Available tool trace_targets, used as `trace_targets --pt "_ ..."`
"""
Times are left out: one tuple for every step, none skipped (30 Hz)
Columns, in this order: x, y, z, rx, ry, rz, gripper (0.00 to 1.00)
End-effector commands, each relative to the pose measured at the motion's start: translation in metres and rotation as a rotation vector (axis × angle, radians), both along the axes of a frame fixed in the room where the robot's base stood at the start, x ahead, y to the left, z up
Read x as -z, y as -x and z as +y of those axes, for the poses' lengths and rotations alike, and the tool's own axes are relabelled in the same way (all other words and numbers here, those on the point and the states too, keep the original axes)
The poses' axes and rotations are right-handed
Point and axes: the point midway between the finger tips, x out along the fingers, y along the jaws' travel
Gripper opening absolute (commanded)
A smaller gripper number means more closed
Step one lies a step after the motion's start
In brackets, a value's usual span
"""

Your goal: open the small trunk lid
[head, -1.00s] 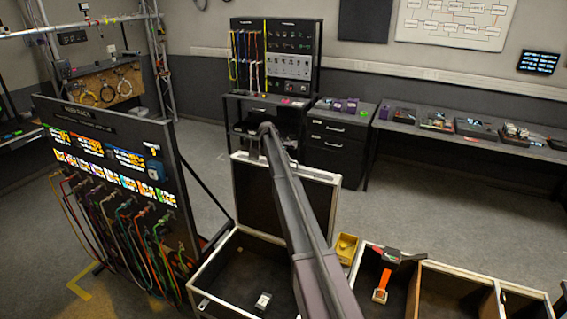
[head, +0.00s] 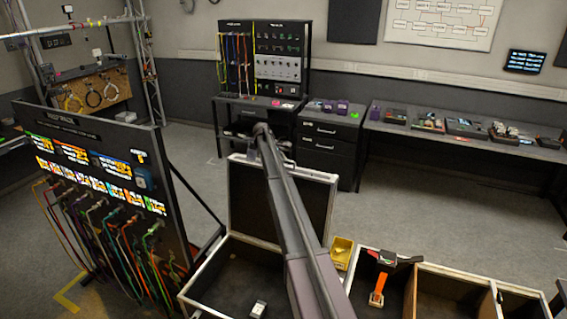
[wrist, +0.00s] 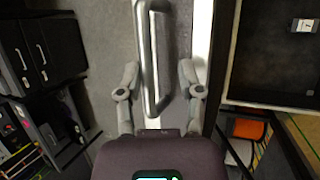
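The small trunk (head: 185,296) is an open, silver-edged case at bottom centre in the head view. Its dark lid (head: 310,200) stands raised at the back edge, partly hidden by my arm. In the wrist view a grey bar handle (wrist: 150,60) runs lengthwise between the two fingers of my gripper (wrist: 160,80). The fingers are spread, one to each side of the handle, with gaps showing. Whether either touches it is hard to tell. In the head view the arm's far end (head: 262,130) is above the lid, and the fingers cannot be made out.
A small white box (head: 258,309) lies inside the trunk. Right of it are a yellow bin (head: 342,252) and a divided case (head: 430,268) with an orange-handled tool (head: 377,290). A cable rack (head: 100,150) stands left. Floor is clear behind the case.

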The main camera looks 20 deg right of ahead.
Motion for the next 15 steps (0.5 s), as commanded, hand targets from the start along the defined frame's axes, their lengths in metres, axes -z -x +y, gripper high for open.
trace_targets --pt "0.0000 0.0014 -0.0017 0.003 0.000 0.001 0.51" --pt "0.0000 0.0019 -0.0024 0.003 0.000 0.001 0.51" --pt "0.0000 0.0024 -0.0031 0.005 0.000 0.002 0.51" --pt "0.0001 0.0026 -0.0036 0.006 0.000 0.002 0.51" --pt "0.0001 0.0030 -0.0039 0.006 0.001 0.002 0.51" --pt "0.0001 0.0033 -0.0043 0.006 0.000 0.003 0.51" --pt "0.0001 0.0036 -0.0045 0.007 0.001 0.003 0.51" --pt "0.0002 0.0037 -0.0047 0.007 0.001 0.003 0.51" --pt "0.0002 0.0030 -0.0051 0.007 0.001 0.002 0.51" --pt "0.0001 0.0030 -0.0051 0.007 0.001 0.002 0.51" --pt "-0.0001 0.0030 -0.0050 0.007 0.001 0.002 0.51" --pt "-0.0007 0.0030 -0.0049 0.007 0.001 0.002 0.51" --pt "-0.0014 0.0029 -0.0048 0.007 0.001 0.002 0.51" --pt "-0.0021 0.0030 -0.0046 0.007 0.001 0.002 0.51" --pt "-0.0034 0.0029 -0.0043 0.006 0.001 0.002 0.51"
